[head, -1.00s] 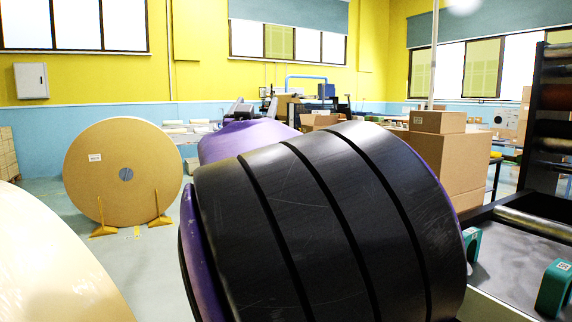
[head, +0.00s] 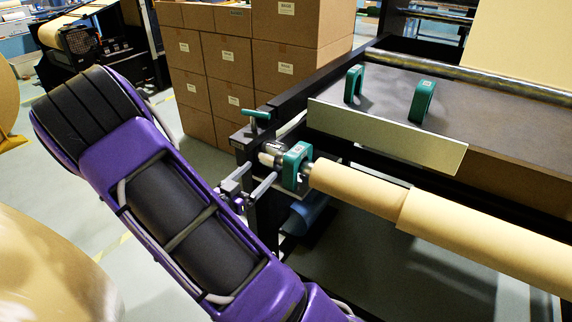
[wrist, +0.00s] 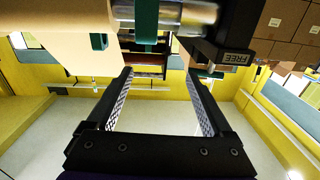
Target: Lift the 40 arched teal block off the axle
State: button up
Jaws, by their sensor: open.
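The arched teal block (head: 294,168) sits over the bare end of the axle, beside the kraft roll's core end, in the head view. A small label shows on its top, but I cannot read it. In the wrist view the teal block (wrist: 146,20) is at the top, in front of the fingers, with the shiny axle (wrist: 190,14) beside it. My gripper (head: 257,181) is open and empty, just left of the block and apart from it. Its two fingers (wrist: 160,78) point toward the block in the wrist view.
Two more arched teal blocks (head: 354,84) (head: 423,101) stand on the grey table (head: 390,88). A pale plate (head: 385,135) runs along its front edge. A brown paper roll (head: 480,230) extends right along the axle. A black frame post and teal handle (head: 257,115) stand close behind my gripper. Cartons (head: 225,65) are stacked behind.

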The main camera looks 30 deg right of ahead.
aim_at(288, 159)
jog(key=shift+g, duration=0.4)
jog(key=x, duration=0.4)
jog(key=s+x, duration=0.1)
jog(key=x, duration=0.3)
jog(key=s+f+x, duration=0.1)
jog(key=x, duration=0.3)
jog(key=shift+d, duration=0.35)
jog(key=x, duration=0.5)
jog(key=shift+d+f+b, duration=0.1)
jog(key=shift+f+b, duration=0.15)
jog(key=shift+b, duration=0.05)
grip_shut()
